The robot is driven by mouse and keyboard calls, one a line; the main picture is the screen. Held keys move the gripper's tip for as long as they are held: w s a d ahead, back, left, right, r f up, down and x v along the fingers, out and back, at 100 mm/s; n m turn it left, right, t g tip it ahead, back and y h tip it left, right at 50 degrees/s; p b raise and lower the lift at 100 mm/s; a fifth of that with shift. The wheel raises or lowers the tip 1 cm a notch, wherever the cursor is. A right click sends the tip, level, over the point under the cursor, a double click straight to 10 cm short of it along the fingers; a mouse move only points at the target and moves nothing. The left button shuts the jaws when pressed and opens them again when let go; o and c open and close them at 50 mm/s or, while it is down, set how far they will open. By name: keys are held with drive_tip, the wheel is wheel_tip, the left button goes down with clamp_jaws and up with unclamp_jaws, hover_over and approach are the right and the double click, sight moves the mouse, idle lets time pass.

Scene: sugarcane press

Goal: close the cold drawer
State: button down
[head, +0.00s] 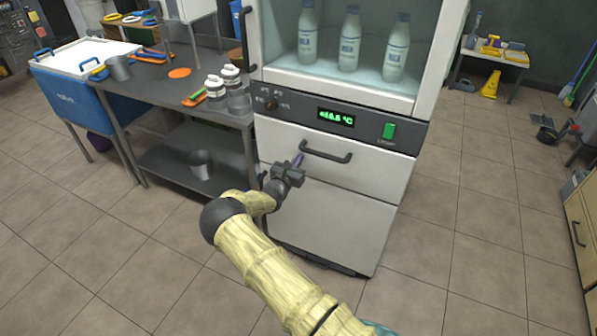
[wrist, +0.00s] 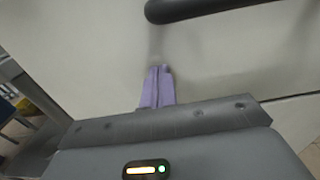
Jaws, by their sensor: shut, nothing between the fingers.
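The cold drawer (head: 368,176) is the pale upper front of the white cooling cabinet, below the control panel. Its front looks about level with the panel below; I cannot tell whether a small gap remains. Its dark bar handle (head: 328,156) also shows at the top of the wrist view (wrist: 205,8). My gripper (head: 299,159) has its purple fingers together and empty, just left of the handle, pointing at the drawer front. In the wrist view the fingertips (wrist: 160,70) are at or very close to the pale front, below the handle. Contact is unclear.
Milk bottles (head: 350,38) stand behind the cabinet's glass. A grey worktable (head: 165,95) with jars (head: 216,90) is close on the left, with a blue cooler (head: 75,95) beyond. Open tiled floor (head: 460,240) lies to the right. A wooden drawer unit (head: 580,235) is at the right edge.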

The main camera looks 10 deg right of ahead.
drive_tip(key=shift+w+d+r, duration=0.3)
drive_tip(key=shift+w+r, duration=0.05)
drive_tip(key=shift+r, duration=0.15)
drive_tip(key=f+p+v, duration=0.1)
drive_tip(key=p+v, duration=0.1)
drive_tip(key=v, duration=1.2)
drive_tip(key=shift+s+a, duration=0.15)
drive_tip(key=shift+a, duration=0.05)
